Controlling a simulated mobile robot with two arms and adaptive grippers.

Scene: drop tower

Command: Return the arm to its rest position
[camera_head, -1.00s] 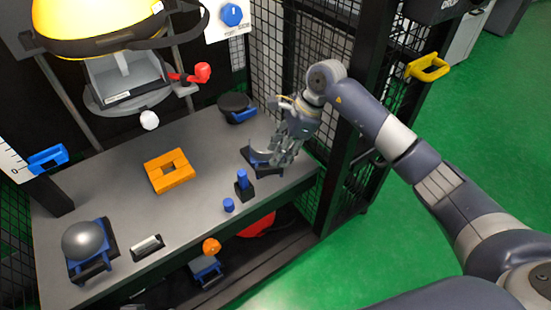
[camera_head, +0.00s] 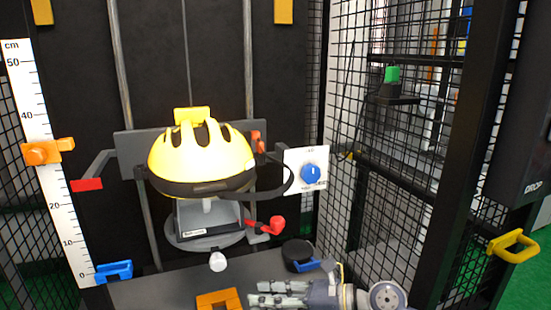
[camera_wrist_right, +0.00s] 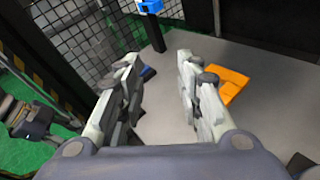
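My right gripper (camera_head: 275,298) shows at the bottom edge of the head view, over the right part of the grey table (camera_head: 150,290), beside an orange block (camera_head: 218,300). In the right wrist view the two fingers of my right gripper (camera_wrist_right: 158,65) stand apart with nothing between them. The table (camera_wrist_right: 165,115) lies beyond the fingers, and the orange block (camera_wrist_right: 228,88) is to their right. Part of my right arm is cut off by the bottom of the head view. My left gripper is in neither view.
A yellow helmet (camera_head: 205,160) sits above a grey support in the drop tower. A ruler (camera_head: 45,150) with an orange marker (camera_head: 42,152) stands at left. A blue dial (camera_head: 311,174), black round object (camera_head: 298,252) and mesh wall (camera_head: 395,150) are at right, with a yellow handle (camera_head: 512,245).

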